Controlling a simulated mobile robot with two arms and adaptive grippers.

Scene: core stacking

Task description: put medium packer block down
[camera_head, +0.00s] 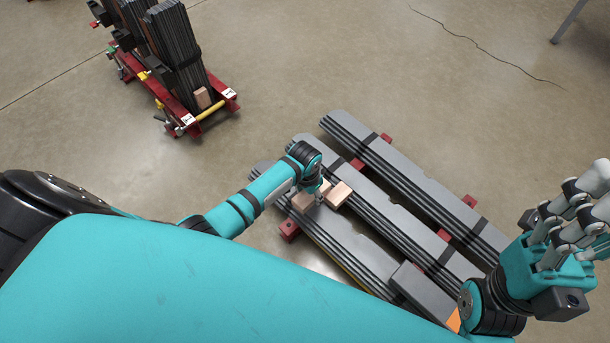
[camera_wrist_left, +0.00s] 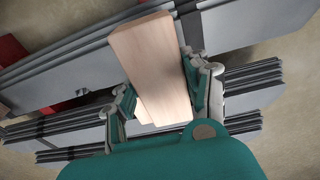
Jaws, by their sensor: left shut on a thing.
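My left gripper (camera_head: 321,194) is over the stacks of long grey cores (camera_head: 375,216) on the floor. In the left wrist view its two fingers (camera_wrist_left: 165,92) are shut on a pale wooden packer block (camera_wrist_left: 150,50), one finger on each side. The block lies across the grey cores in that view; whether it touches them I cannot tell.
Red supports (camera_head: 289,230) stick out from under the cores. A red rack (camera_head: 190,118) with upright dark cores and a small wooden block stands at upper left. A grey piece (camera_head: 420,285) lies on the nearest stack. The floor between rack and stacks is clear.

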